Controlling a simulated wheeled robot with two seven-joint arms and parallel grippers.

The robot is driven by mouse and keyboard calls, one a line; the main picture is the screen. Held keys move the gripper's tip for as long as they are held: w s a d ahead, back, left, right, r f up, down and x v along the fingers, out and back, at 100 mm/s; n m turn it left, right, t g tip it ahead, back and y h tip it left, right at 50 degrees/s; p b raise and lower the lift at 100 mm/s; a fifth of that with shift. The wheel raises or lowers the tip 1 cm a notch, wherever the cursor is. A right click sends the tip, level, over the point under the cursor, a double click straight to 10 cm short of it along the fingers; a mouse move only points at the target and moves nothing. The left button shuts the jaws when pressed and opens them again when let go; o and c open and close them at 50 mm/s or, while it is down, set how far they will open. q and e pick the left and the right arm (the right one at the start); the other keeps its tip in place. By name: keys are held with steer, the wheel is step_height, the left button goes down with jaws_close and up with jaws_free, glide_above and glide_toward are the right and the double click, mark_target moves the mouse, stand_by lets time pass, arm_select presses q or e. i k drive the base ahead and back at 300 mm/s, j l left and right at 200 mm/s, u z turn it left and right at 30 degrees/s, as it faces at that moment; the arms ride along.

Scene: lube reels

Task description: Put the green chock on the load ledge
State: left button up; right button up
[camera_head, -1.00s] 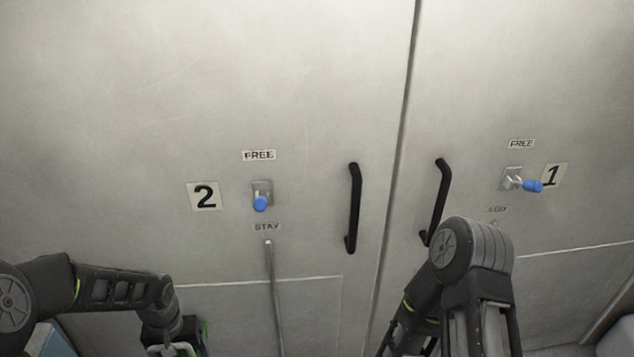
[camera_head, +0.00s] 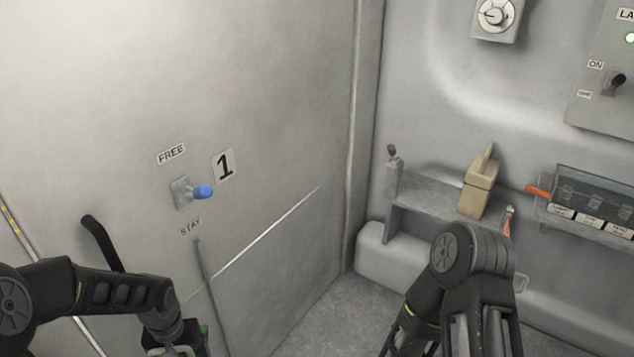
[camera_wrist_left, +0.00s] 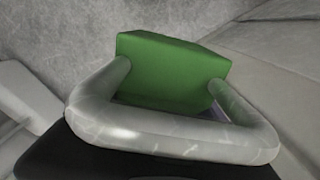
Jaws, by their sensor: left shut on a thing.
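The green chock (camera_wrist_left: 175,72) shows in the left wrist view as a green block with a thick grey loop (camera_wrist_left: 170,133) in front of it. My left gripper (camera_head: 178,350) is at the bottom left of the head view, shut on the chock, with a little green showing at the frame's edge. The fingertips are hard to make out. A grey shelf-like ledge (camera_head: 430,205) is on the wall at the right; I cannot tell whether it is the load ledge. My right arm shows at the lower right, but its gripper is out of view.
A beige can-like object (camera_head: 480,190) stands on the ledge. A clear-fronted rack (camera_head: 595,200) is to its right. At the left is door 1 with a blue-tipped lever (camera_head: 200,192) and a black handle (camera_head: 100,242). Bare floor (camera_head: 325,310) shows between door and ledge.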

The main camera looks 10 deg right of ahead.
mark_target(427, 192)
steer(key=i+z, duration=0.25)
steer(key=z, duration=0.2)
steer(key=i+z, duration=0.2)
steer(key=z, duration=0.25)
steer(key=i+j+z, duration=0.2)
steer(key=z, duration=0.3)
steer(key=i+j+z, duration=0.15)
steer(key=z, duration=0.3)
steer(key=i+j+z, duration=0.15)
steer(key=j+z, duration=0.3)
steer(key=i+j+z, duration=0.1)
steer(key=z, duration=0.35)
steer(key=k+j, duration=0.05)
steer(key=j, duration=0.05)
